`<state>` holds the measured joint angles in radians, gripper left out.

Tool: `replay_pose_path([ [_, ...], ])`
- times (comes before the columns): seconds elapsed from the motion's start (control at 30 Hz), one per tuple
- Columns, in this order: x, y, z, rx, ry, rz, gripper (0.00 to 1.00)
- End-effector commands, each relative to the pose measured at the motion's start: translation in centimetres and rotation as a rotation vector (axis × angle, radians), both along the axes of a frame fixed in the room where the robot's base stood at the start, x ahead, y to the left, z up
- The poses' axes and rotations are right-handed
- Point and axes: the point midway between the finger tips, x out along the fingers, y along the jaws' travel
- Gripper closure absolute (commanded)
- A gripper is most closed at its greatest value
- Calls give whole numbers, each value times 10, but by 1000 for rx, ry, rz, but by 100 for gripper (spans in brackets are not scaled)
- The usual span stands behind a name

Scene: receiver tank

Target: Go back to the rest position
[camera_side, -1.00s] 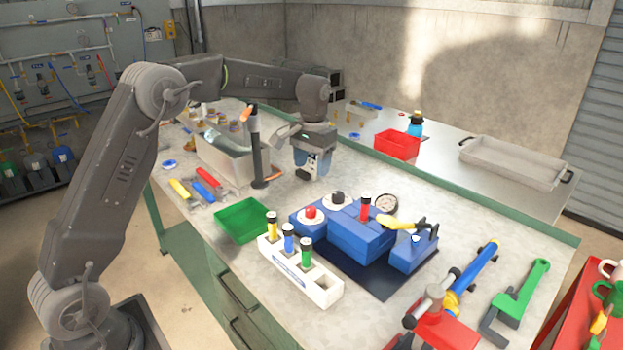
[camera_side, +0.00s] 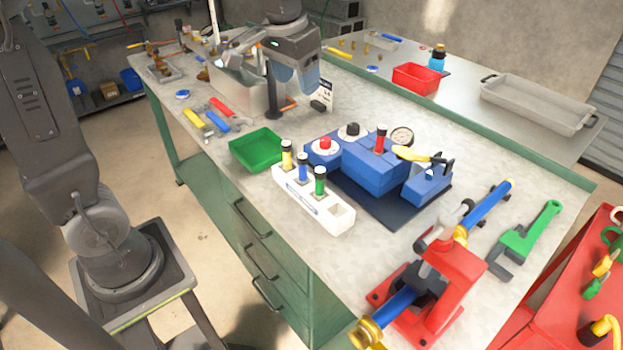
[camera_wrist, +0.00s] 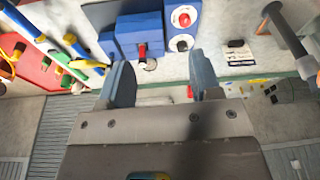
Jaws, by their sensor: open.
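My gripper (camera_side: 303,88) is over the back part of the workbench (camera_side: 385,120) in the side view, beside the grey bin and the dark upright post. In the wrist view my gripper (camera_wrist: 162,76) has its two grey-blue fingers spread apart with nothing between them. The blue block assembly (camera_side: 368,168) stands on a dark mat, clear of my gripper. It has a red knob, a dark knob and a red cylinder with a black top. It also shows in the wrist view (camera_wrist: 138,28).
A dark post (camera_side: 270,92) and a grey bin (camera_side: 240,95) stand close to my gripper. A green tray (camera_side: 257,149), white rack (camera_side: 312,197) with several coloured cylinders, and red vise (camera_side: 440,285) lie nearer. A red bin (camera_side: 415,79) stands behind.

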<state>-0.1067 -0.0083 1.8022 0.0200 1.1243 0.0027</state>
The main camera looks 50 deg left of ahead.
Motion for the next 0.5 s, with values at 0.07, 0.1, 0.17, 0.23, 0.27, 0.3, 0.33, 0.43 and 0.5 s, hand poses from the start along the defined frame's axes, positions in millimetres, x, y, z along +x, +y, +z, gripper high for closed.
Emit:
replay_pose_path([
  [0.07, -33, -11, 7, 2, -49, -19, 42],
  [0.1, -49, -15, 7, 1, -69, -27, 42],
  [0.17, -71, -21, 7, 1, -102, -39, 42],
  [0.23, -97, -28, 3, 1, -139, -53, 42],
  [0.27, -108, -30, 0, 0, -154, -59, 42],
  [0.3, -121, -33, -4, -1, -174, -66, 42],
  [0.33, -130, -35, -7, -2, -187, -71, 42],
  [0.43, -154, -40, -18, -4, -227, -85, 42],
  [0.5, -167, -42, -26, -5, -246, -93, 42],
])
